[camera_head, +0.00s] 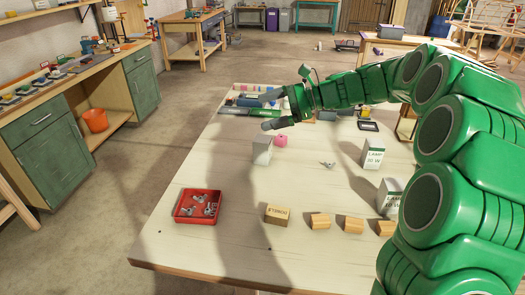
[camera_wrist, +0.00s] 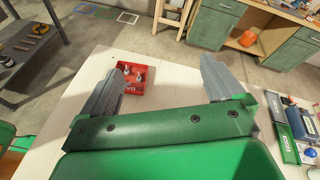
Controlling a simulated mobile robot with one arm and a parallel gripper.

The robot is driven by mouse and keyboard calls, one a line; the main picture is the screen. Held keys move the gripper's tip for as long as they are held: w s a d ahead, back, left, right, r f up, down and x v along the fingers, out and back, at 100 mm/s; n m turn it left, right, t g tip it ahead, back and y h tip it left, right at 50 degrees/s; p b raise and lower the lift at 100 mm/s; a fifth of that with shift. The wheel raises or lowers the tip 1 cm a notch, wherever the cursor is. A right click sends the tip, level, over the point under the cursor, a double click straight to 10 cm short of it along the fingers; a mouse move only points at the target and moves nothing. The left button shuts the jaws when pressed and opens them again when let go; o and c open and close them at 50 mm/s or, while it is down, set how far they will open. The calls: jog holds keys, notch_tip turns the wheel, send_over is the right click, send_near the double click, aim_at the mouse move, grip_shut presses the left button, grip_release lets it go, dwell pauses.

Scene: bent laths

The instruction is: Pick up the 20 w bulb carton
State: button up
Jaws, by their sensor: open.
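Three pale cartons stand upright on the table in the head view. One (camera_head: 262,151) is left of centre, with no readable label on the sides I see. A second carton (camera_head: 373,155) on the right reads LAMP and a wattage that looks like 30 W. A third carton (camera_head: 388,194), nearer me, is partly hidden by my arm and its wattage is unreadable. I cannot tell which is the 20 W one. My green gripper (camera_head: 268,109) is open and empty above the far part of the table, beyond the left carton. Its two grey fingers also show in the wrist view (camera_wrist: 164,65).
A red tray of metal parts (camera_head: 198,206) sits at the table's left, also in the wrist view (camera_wrist: 133,86). A labelled wooden block (camera_head: 278,215) and several plain wooden blocks (camera_head: 320,221) line the near side.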

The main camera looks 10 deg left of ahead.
jog(key=w+d+f+m+t+y, duration=0.2)
jog(key=w+f+m, duration=0.15)
jog(key=w, duration=0.55)
jog(key=w+d+f+m+t+y, duration=0.1)
jog(key=w+f+m+t+y, duration=0.2)
jog(key=w, duration=0.5)
jog(key=g+h, duration=0.1)
send_near(262, 144)
jog(key=w, duration=0.1)
jog(key=w+a+f, duration=0.1)
jog(key=w+a, duration=0.1)
jog(key=w, duration=0.1)
jog(key=shift+a+f, duration=0.2)
jog(key=shift+f, duration=0.1)
jog(key=shift+a+f, duration=0.1)
jog(key=shift+f, duration=0.1)
jog(key=shift+a, duration=0.2)
jog(key=shift+w+a+f, duration=0.1)
jog(key=shift+a, duration=3.55)
